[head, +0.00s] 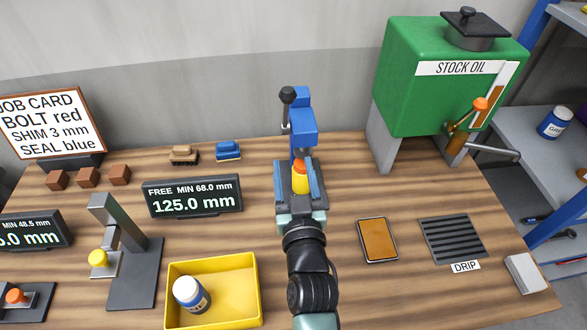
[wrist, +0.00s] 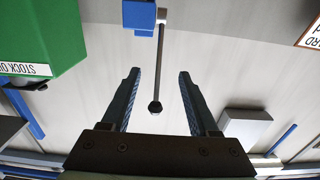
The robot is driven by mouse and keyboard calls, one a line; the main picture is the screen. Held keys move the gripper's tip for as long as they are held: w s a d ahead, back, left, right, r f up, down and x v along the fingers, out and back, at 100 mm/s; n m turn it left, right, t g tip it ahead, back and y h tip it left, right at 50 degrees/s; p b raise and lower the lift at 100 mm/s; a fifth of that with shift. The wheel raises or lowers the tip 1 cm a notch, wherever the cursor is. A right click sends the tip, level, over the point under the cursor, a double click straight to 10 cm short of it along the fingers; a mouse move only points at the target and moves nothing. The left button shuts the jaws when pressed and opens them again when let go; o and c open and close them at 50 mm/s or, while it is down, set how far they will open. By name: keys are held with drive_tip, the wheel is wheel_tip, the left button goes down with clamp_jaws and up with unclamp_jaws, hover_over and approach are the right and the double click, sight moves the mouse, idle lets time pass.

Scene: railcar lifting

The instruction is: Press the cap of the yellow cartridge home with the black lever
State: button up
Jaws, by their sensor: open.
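The yellow cartridge (head: 300,184) with its orange cap (head: 299,166) stands upright under the blue press (head: 303,122). How far the cap sits in cannot be told. The black lever (head: 287,97) rises at the left of the press, its round knob up high. In the wrist view, which is upside down, the lever (wrist: 159,60) and its knob show between my open, empty fingers (wrist: 158,76). The knob looks apart from both fingers. In the head view my gripper (head: 297,170) points at the press, and the cartridge shows between its fingers. The wrist view does not show the cartridge.
A green stock oil tank (head: 420,105) stands at the right, with a drip grate (head: 453,240) before it. A yellow tray (head: 235,287) holding a bottle (head: 190,294), a display (head: 192,196) and a grey stand (head: 125,240) are at the left. An orange-brown pad (head: 377,240) lies right of my arm.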

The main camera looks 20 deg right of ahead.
drive_tip(key=shift+s, duration=0.1)
drive_tip(key=b+v, duration=0.4)
drive_tip(key=v, duration=0.8)
drive_tip(key=shift+s, duration=0.4)
drive_tip(key=shift+a, duration=0.1)
